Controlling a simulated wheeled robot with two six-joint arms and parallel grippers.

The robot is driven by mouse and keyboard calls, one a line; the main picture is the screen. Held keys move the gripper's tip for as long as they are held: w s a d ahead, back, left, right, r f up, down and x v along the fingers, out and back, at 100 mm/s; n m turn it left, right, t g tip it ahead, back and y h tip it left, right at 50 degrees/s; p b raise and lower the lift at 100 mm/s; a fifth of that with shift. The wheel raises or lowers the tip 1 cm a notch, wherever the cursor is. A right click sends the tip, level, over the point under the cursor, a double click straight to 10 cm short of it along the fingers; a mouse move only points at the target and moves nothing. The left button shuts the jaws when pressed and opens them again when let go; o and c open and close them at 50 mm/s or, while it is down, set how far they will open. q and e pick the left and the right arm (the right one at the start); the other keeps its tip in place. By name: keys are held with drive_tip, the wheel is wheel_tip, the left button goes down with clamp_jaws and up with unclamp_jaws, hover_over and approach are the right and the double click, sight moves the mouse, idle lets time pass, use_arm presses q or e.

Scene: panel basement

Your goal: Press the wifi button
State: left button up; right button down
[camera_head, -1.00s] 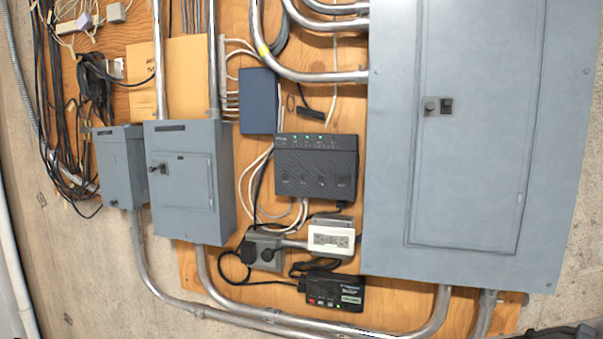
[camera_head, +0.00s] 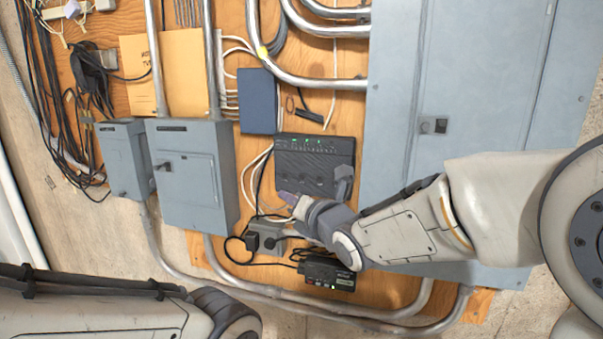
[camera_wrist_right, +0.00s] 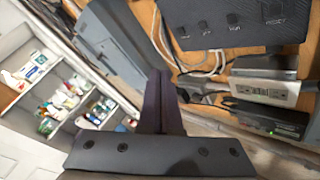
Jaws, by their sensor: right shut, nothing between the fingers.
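The black router (camera_head: 308,152) with green lights is mounted on the wooden board in the head view, its lower right part hidden by my right arm. In the right wrist view the router (camera_wrist_right: 245,35) shows several dark buttons with small pale labels, one of them perhaps the wifi button (camera_wrist_right: 233,19); the lettering is hard to read. My right gripper (camera_head: 283,196) is shut and empty at the router's lower left edge. In the right wrist view my right gripper (camera_wrist_right: 160,75) points left of and below the buttons, apart from them. My left forearm shows, but its gripper is out of view.
A large grey panel (camera_head: 395,130) stands right of the router and a grey box (camera_head: 185,185) to its left. Loose cables (camera_head: 252,180), an outlet box (camera_head: 268,235) and a black power unit (camera_head: 325,275) lie close by. Shelves (camera_wrist_right: 60,90) show in the right wrist view.

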sight(302, 177)
drive_tip(key=shift+w+d+p, duration=0.45)
drive_tip(key=shift+w+p, duration=0.3)
drive_tip(key=shift+w, duration=0.65)
drive_tip(key=shift+w+d+p, duration=0.45)
drive_tip(key=shift+w+p, duration=0.25)
drive_tip(key=shift+w, duration=0.7)
drive_tip(key=shift+w+d+p, duration=0.45)
drive_tip(key=shift+w+p, duration=0.3)
drive_tip(key=shift+w, duration=0.65)
drive_tip(key=shift+w+d+f+b, duration=0.1)
drive_tip(key=shift+w+b, duration=0.2)
drive_tip(key=shift+b, duration=0.05)
drive_tip(key=shift+w, duration=0.1)
